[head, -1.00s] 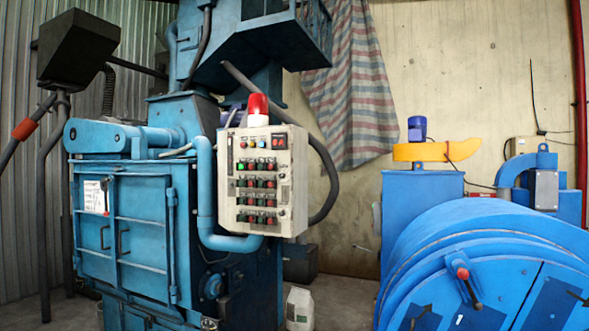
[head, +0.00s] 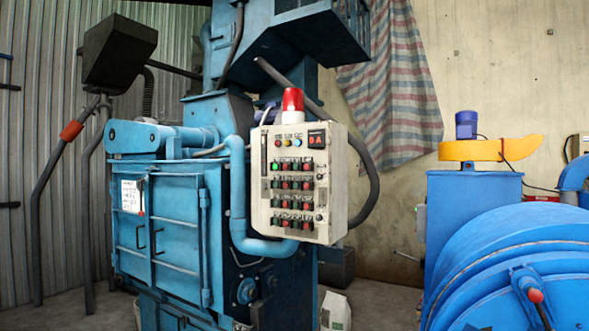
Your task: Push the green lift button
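A beige control panel (head: 338,190) hangs on the front of a blue machine, a little right of the middle in the head view. It carries several rows of small green and red buttons, with a row of coloured lamps and a small red display (head: 317,139) above them. One green button (head: 275,166) at the upper left of the rows looks brighter than the others. The labels are too small to read, so I cannot tell which button is the green lift button. My gripper is not in view.
The blue machine (head: 180,222) with closed doors stands left of the panel. A red beacon (head: 292,103) sits on top of the panel. A blue drum (head: 510,245) with a red-knobbed handle stands at the right. Some floor shows between them.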

